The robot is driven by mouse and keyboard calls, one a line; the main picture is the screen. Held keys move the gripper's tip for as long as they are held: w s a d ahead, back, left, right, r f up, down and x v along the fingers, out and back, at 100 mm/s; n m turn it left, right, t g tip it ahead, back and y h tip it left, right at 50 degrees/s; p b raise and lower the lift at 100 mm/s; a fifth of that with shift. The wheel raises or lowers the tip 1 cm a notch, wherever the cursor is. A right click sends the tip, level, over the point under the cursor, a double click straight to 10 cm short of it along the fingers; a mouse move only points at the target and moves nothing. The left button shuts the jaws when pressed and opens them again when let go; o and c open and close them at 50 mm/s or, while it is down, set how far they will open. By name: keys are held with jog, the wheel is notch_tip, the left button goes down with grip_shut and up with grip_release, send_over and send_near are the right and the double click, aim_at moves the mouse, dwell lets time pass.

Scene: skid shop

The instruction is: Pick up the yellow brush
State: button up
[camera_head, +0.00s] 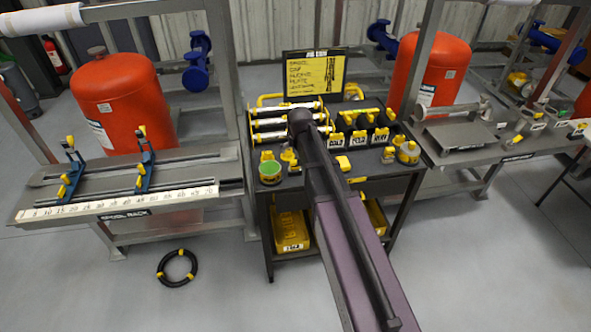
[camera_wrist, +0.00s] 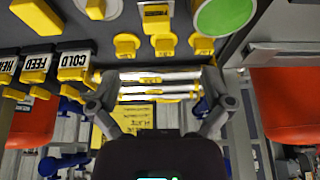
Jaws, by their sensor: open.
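I cannot pick out the yellow brush for certain among the many small yellow items on the dark cart (camera_head: 403,184). In the wrist view my gripper (camera_wrist: 158,78) has its two grey fingers spread wide, with nothing held between them. White rods (camera_wrist: 155,89) of a rack show beyond the fingers, and several small yellow pieces (camera_wrist: 163,45) lie along the cart edge above them in the picture. In the head view my arm reaches over the cart and hides part of its top; the fingers are hidden there.
Black holders labelled COLD (camera_head: 336,141) and others carry yellow tops. A green-topped tin (camera_head: 270,171) stands at the cart's left. A yellow sign (camera_head: 314,74) stands behind. A steel rack (camera_head: 120,205) is left, a workbench (camera_head: 460,138) right. A black ring (camera_head: 177,268) lies on open floor.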

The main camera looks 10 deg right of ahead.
aim_at(294, 167)
jog(key=shift+f, duration=0.2)
jog(key=b+x, duration=0.8)
jog(key=shift+f, duration=0.15)
dwell(0.4)
jog(key=shift+w+f, duration=0.1)
jog(key=shift+f, duration=0.05)
jog(key=f+b, duration=0.3)
jog(key=shift+w+d, duration=0.2)
jog(key=shift+w, duration=0.1)
jog(key=shift+b+x, duration=0.95)
jog(key=shift+b, duration=0.05)
jog(key=c, duration=1)
